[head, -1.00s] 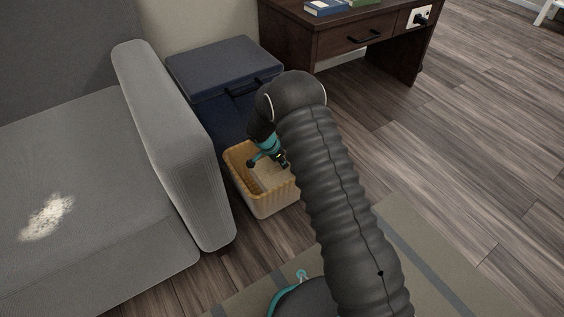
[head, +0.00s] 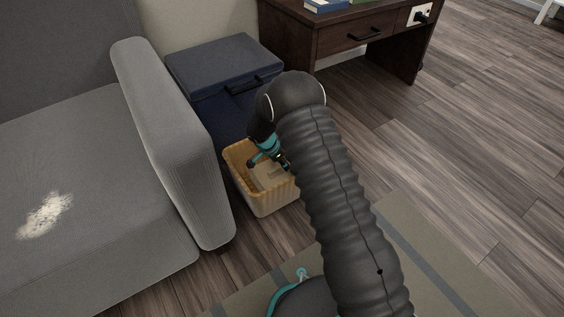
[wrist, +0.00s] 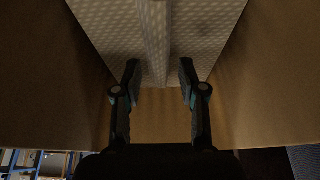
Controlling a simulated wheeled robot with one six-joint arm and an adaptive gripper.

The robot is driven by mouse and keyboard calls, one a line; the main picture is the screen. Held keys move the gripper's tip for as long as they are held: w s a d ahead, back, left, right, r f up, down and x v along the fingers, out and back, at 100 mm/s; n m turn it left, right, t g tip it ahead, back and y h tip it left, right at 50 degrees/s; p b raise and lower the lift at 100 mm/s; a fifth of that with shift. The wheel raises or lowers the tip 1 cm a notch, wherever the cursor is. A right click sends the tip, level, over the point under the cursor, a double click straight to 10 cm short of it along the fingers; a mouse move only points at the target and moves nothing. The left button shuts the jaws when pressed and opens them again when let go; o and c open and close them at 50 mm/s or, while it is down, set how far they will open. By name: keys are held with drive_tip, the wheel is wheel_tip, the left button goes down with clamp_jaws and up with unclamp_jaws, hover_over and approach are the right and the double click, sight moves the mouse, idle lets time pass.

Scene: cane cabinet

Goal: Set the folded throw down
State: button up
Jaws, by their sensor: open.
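A pale, dotted cloth with a raised ridge down its middle, which looks like the folded throw (wrist: 105,25), lies inside the tan basket (head: 268,205). It also shows as a beige patch in the head view (head: 266,179). My gripper (wrist: 159,77) is open, pointing down inside the basket, with one finger on each side of the ridge. I cannot tell whether the fingers touch the cloth. In the head view my gripper (head: 268,161) is partly hidden by my arm, which also covers the basket's right side.
A grey sofa (head: 165,130) stands close to the basket's left. A dark blue lidded box (head: 215,65) stands behind it. A dark wooden desk (head: 335,40) with books is at the back. Open wooden floor (head: 480,120) lies to the right, and a rug (head: 430,250) in front.

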drive_tip(key=shift+r, duration=0.45)
drive_tip(key=p+v, duration=0.1)
drive_tip(key=v, duration=1.1)
drive_tip(key=shift+r+p, duration=0.2)
drive_tip(key=shift+p, duration=0.15)
drive_tip(key=s+d+r+n+y, duration=0.15)
drive_tip(key=s+d+r, duration=0.3)
drive_tip(key=r, duration=0.45)
drive_tip(key=s+d+r+n, duration=0.2)
drive_tip(key=s+d+r, duration=0.25)
drive_tip(key=r, duration=0.35)
drive_tip(key=s+d+r+n, duration=0.1)
drive_tip(key=s+d+r, duration=0.35)
drive_tip(key=r, duration=0.45)
drive_tip(key=s+d+r+n+t, duration=0.1)
drive_tip(key=s+d+r+n, duration=0.1)
drive_tip(key=s, duration=0.5)
drive_tip(key=s+d+r+n+t+y, duration=0.1)
drive_tip(key=s+d+n, duration=0.1)
drive_tip(key=s, duration=0.6)
drive_tip(key=s+d+r+n+t+y, duration=0.1)
drive_tip(key=s+d+r+n, duration=0.1)
drive_tip(key=s, duration=0.6)
drive_tip(key=shift+d+r+n, duration=0.35)
drive_tip(key=shift+d, duration=0.4)
